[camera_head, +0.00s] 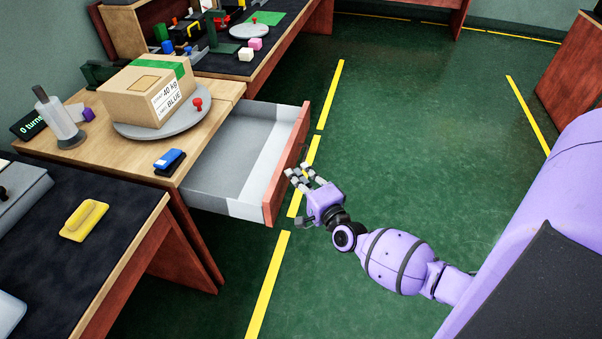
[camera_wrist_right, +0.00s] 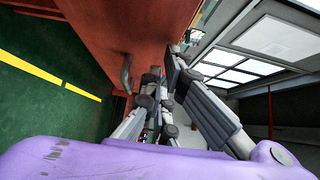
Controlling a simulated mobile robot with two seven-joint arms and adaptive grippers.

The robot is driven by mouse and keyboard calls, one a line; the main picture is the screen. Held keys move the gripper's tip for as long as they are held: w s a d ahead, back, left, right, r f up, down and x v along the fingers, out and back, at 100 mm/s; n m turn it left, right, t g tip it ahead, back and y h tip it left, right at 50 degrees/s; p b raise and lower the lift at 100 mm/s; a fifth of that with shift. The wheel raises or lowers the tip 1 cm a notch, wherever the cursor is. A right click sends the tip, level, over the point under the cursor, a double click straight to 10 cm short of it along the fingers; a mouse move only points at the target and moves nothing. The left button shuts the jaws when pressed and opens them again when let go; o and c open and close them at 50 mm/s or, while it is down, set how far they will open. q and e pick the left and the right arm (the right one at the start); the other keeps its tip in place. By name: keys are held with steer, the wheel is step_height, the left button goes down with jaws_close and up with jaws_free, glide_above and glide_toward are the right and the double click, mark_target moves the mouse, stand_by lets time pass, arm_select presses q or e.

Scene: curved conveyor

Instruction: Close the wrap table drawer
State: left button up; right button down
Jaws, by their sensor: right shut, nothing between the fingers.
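The wrap table (camera_head: 215,112) has its drawer (camera_head: 232,158) pulled out to the right, showing an empty grey inside. The drawer's red-brown front (camera_head: 287,168) faces my right arm. A dark handle on it is partly hidden by the fingers; it shows in the right wrist view (camera_wrist_right: 126,75). My right gripper (camera_head: 296,175) is shut and empty, with its fingertips close to the outside of the drawer front near the handle. In the right wrist view the fingers (camera_wrist_right: 158,90) point at the red front panel (camera_wrist_right: 125,30). I cannot tell whether they touch it. My left gripper is not in view.
A cardboard box (camera_head: 150,90) sits on a grey turntable (camera_head: 190,118) on the wrap table. A blue stapler-like thing (camera_head: 169,161) lies near the table edge. A dark-topped table (camera_head: 110,215) stands at the near left. The green floor (camera_head: 420,130) to the right is clear.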

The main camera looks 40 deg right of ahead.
steer(key=w+a+b, duration=0.1)
steer(key=w+a, duration=0.3)
steer(key=w, duration=0.1)
steer(key=w+a+b, duration=0.1)
steer(key=w+a, duration=0.4)
steer(key=w, duration=0.1)
steer(key=w+a+b, duration=0.1)
steer(key=w+a, duration=0.4)
steer(key=shift+w+a+f+b, duration=0.1)
steer(key=shift+w+a+b, duration=0.1)
steer(key=shift+w+b, duration=0.15)
steer(key=shift+w+a, duration=0.35)
steer(key=shift+w, duration=0.15)
